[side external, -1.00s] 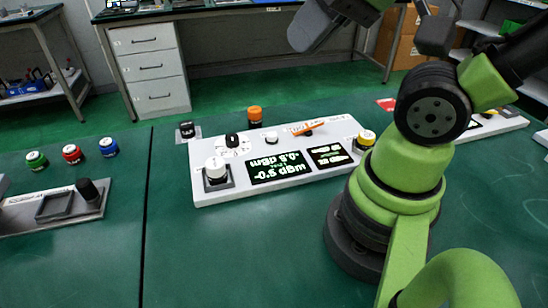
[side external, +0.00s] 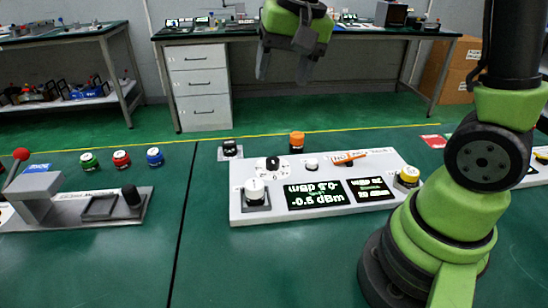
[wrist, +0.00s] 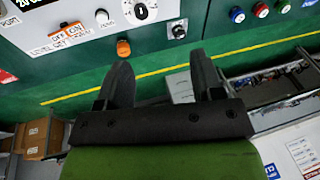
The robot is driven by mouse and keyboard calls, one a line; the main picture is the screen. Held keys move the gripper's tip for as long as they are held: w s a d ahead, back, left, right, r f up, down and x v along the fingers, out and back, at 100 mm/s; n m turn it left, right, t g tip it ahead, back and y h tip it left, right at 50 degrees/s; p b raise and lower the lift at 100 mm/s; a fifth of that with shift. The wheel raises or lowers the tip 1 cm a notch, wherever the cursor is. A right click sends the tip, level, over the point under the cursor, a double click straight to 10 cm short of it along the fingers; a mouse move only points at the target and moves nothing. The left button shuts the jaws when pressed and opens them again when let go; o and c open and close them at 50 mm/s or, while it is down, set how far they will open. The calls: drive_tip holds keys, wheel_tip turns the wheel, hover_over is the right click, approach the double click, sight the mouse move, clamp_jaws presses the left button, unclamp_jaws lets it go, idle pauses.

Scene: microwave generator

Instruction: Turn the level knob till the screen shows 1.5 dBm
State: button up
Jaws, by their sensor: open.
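The white generator panel (side external: 325,213) lies on the green table. Its main screen (side external: 315,195) reads -0.5 dBm, with an upside-down copy above. A white knob (side external: 255,190) stands left of the screen and a yellow knob (side external: 408,176) at the panel's right end. A black pointer knob (side external: 272,162) sits on a white dial behind the screen. I cannot read which is the level knob. My gripper (side external: 283,76) is open and empty, high behind the panel, fingers apart and touching nothing. In the wrist view my gripper (wrist: 160,62) faces the panel's back edge.
An orange knob (side external: 297,141) and a black knob (side external: 230,149) stand behind the panel. Green (side external: 89,161), red (side external: 121,158) and blue (side external: 154,156) buttons and a grey fixture (side external: 70,210) are at left.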

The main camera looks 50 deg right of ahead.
drive_tip(key=w+d+f+m+g, duration=0.2)
drive_tip(key=w+d+f, duration=0.15)
drive_tip(key=f, duration=0.25)
drive_tip(key=m+g, duration=0.1)
hover_over(273, 159)
wheel_tip(273, 159, down, 8)
wheel_tip(273, 159, down, 10)
drive_tip(key=c, duration=0.9)
